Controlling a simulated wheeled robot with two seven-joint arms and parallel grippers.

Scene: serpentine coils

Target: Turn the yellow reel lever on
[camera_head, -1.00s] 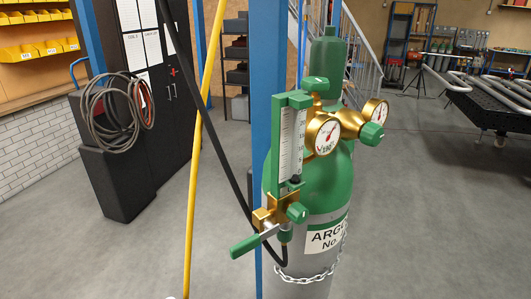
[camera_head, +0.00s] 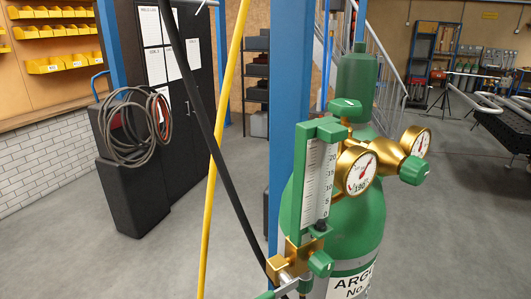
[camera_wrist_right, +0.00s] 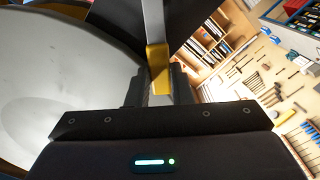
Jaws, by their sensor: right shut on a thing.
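In the right wrist view my right gripper (camera_wrist_right: 160,88) is shut on the yellow-ended lever (camera_wrist_right: 157,56). The lever's pale metal bar runs up out of the picture top. The fingertips are partly hidden behind the lever and the dark gripper body. My left gripper is not in either view. The head view shows neither gripper. A yellow hose (camera_head: 222,150) hangs there from the top edge, left of the blue post; the reel itself is not clearly seen there.
A green gas cylinder (camera_head: 355,225) with gauges and a flowmeter (camera_head: 316,180) stands beside a blue post (camera_head: 290,100). A black hose (camera_head: 208,115) slants past the yellow one. A large pale round surface (camera_wrist_right: 65,85) fills the wrist view's left side. Grey floor is open at left.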

